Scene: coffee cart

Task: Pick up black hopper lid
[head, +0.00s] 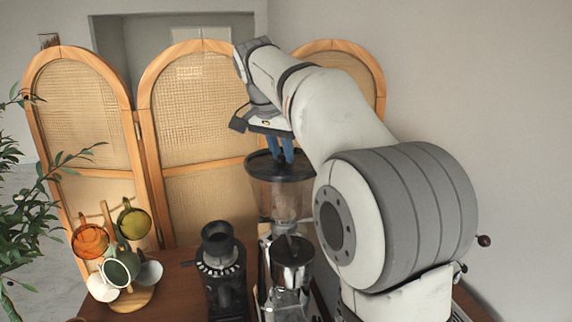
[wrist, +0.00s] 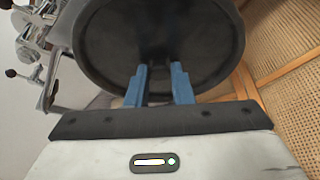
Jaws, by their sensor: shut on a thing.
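The black hopper lid (head: 262,166) is a round dark disc at the top of the clear hopper (head: 280,193) in the head view. In the wrist view the lid (wrist: 110,40) fills the upper middle. My gripper (head: 282,157) is above the hopper, pointing down, with its blue fingers at the middle of the lid. In the wrist view my gripper (wrist: 160,75) is shut on the lid's central part, which is dark and partly hidden between the fingers. I cannot tell whether the lid still touches the hopper rim.
A smaller black grinder (head: 222,265) stands left of the hopper grinder. A mug tree (head: 108,220) with several mugs stands at the left of the wooden counter (head: 182,285). A rattan folding screen (head: 200,110) is behind. A plant (head: 25,215) is at far left.

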